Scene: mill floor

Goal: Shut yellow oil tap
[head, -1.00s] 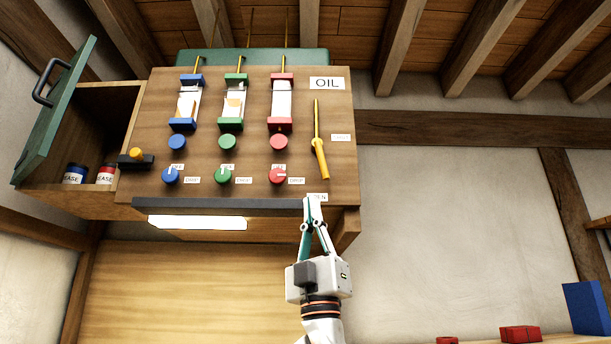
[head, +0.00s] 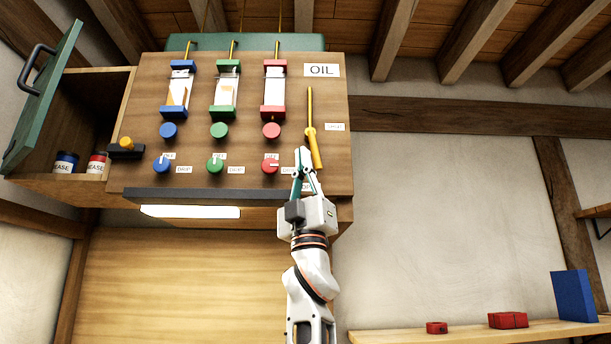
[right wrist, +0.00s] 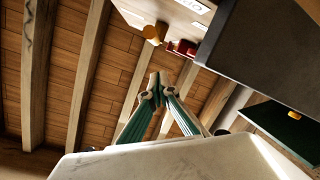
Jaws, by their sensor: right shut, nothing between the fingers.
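The yellow oil tap (head: 313,145) is a long lever on the right part of the wooden oil panel (head: 190,105). It stands nearly upright, its thick lower end leaning slightly right. My right gripper (head: 302,152) is shut and empty, its tips just left of the tap's lower end in the head view; I cannot tell whether they touch. In the right wrist view the closed fingertips (right wrist: 160,78) point up, and a yellow end piece (right wrist: 154,33), likely the tap's, shows beyond them. My left gripper is not in view.
Blue (head: 162,165), green (head: 215,166) and red knobs (head: 270,166) sit left of the tap. An open green door (head: 42,100) and grease tins (head: 96,164) are at far left. A shelf (head: 400,335) with red items and a blue block (head: 573,296) lies lower right.

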